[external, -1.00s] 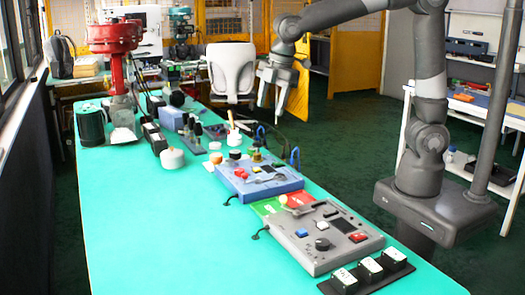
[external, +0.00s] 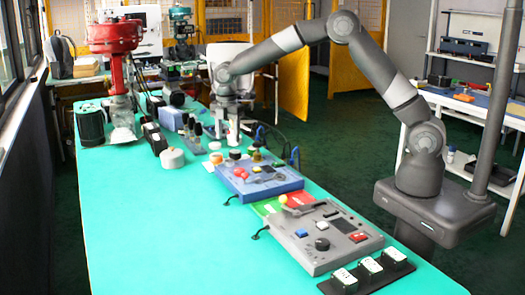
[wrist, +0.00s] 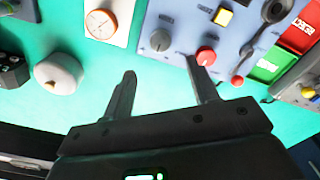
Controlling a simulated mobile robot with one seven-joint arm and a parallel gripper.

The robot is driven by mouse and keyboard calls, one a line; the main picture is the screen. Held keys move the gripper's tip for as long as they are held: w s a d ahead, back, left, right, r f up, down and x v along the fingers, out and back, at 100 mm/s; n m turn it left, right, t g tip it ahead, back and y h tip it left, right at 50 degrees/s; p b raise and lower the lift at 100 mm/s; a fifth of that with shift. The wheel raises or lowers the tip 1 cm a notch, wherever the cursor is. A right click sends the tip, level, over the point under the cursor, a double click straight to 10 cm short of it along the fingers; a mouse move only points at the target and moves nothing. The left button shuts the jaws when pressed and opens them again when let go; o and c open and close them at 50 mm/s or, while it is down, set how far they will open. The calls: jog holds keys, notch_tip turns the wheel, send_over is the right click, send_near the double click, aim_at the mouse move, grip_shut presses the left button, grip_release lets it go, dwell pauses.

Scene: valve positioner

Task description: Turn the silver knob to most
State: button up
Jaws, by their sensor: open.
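A grey knob (wrist: 160,40), the likely silver knob, stands on the blue panel box (wrist: 180,15) in the wrist view. I cannot pick it out surely in the external view, where the blue box (external: 285,185) lies mid-table. My gripper (wrist: 160,70) is open and empty, its fingers either side of the knob's line in the picture but short of it. No contact shows. In the external view my gripper (external: 229,132) points down over the far part of the table, beyond the blue box.
On the blue box are a red button (wrist: 205,56) and a yellow button (wrist: 223,17). A dial gauge (wrist: 100,23) and a white round object (wrist: 58,75) lie left of it.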

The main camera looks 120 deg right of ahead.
aim_at(229, 161)
notch_tip(229, 161, down, 9)
jog(key=shift+f, duration=0.15)
dwell(0.4)
jog(key=c, duration=1)
